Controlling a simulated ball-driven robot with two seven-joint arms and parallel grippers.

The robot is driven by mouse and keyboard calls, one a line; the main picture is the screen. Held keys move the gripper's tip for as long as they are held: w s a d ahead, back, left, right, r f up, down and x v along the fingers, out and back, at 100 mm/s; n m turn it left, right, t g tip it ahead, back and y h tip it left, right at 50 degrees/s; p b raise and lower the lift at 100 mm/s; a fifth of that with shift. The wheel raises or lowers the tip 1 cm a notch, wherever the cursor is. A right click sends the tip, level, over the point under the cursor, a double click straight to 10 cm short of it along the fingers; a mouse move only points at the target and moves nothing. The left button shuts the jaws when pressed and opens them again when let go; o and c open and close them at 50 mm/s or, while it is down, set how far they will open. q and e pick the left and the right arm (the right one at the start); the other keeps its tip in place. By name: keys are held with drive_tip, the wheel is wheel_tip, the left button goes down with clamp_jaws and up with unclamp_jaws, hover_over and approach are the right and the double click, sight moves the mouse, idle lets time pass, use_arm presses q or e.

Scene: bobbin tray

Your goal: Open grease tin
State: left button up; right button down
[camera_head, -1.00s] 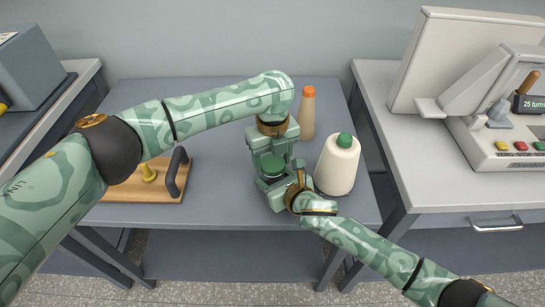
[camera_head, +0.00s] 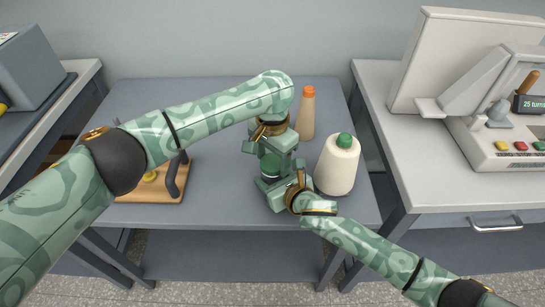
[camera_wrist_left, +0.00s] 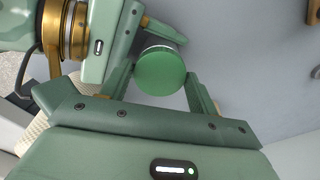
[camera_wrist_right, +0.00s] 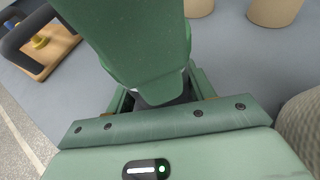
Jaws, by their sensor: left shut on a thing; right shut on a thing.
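The grease tin shows as a round green lid (camera_wrist_left: 161,70) with a thin silvery edge in the left wrist view. In the head view the green lid (camera_head: 270,165) is partly covered by my grippers. My left gripper (camera_head: 272,158) comes from above and is shut on the lid, one finger on each side. My right gripper (camera_head: 272,187) is low at the front of the tin and shut on its body. In the right wrist view a dark part of the tin (camera_wrist_right: 165,95) shows between the fingers, mostly hidden behind my left gripper. I cannot tell whether the lid is apart from the body.
A white cone bobbin with a green tip (camera_head: 338,165) stands close right of my right gripper. A tan cone with an orange top (camera_head: 306,112) stands behind. A wooden board with a dark handle (camera_head: 130,196) lies left, partly under my left arm. The table's back left is clear.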

sight(272, 162)
use_arm(q)
drive_tip(key=shift+r, duration=0.2)
idle(0.4)
drive_tip(key=shift+r, duration=0.9)
drive_tip(key=shift+r, duration=2.05)
use_arm(e)
drive_tip(key=shift+c, duration=2.3)
unclamp_jaws()
use_arm(q)
drive_tip(key=shift+r, duration=0.1)
use_arm(e)
drive_tip(key=shift+s, duration=0.1)
